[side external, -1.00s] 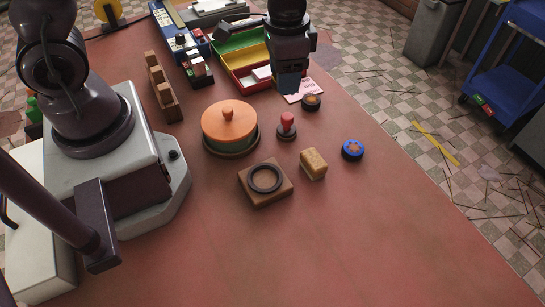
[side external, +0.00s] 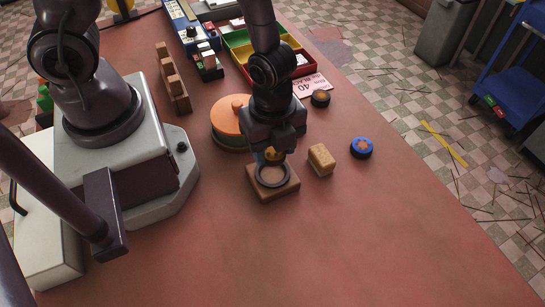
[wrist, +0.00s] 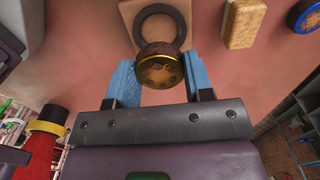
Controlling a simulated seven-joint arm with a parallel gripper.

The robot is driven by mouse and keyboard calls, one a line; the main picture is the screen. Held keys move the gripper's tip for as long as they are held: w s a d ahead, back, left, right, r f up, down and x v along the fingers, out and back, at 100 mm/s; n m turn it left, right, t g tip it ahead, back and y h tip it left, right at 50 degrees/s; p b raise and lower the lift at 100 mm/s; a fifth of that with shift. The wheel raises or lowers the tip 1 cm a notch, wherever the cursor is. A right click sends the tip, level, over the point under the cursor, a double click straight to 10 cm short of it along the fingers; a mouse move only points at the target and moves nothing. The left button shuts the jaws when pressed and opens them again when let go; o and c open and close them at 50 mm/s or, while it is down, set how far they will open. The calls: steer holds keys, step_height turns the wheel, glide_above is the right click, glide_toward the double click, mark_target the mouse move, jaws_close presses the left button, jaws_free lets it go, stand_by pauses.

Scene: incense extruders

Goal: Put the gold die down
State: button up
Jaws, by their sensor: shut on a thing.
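My gripper (side external: 272,148) is low over the work table, shut on the gold die (wrist: 158,66). The die is a round gold piece with holes in its face, between the blue fingertips in the wrist view; only a little gold (side external: 273,155) shows in the side view. A square wooden block (side external: 285,188) with a dark ring (side external: 272,175) on it stands just below. In the wrist view the die overlaps the near edge of the ring (wrist: 163,14). I cannot tell whether the die touches the ring or block.
A tan block (side external: 320,159) and a blue round container (side external: 361,148) stand to the right. A dark round container (side external: 320,98) is behind. An orange-lidded pot (side external: 229,115) is partly hidden by my arm. The table's front is clear.

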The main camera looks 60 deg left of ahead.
mark_target(273, 174)
steer(key=shift+f, duration=1.75)
steer(key=shift+f, duration=0.15)
steer(key=shift+f, duration=0.45)
steer(key=o, duration=1.1)
steer(key=shift+c, duration=0.2)
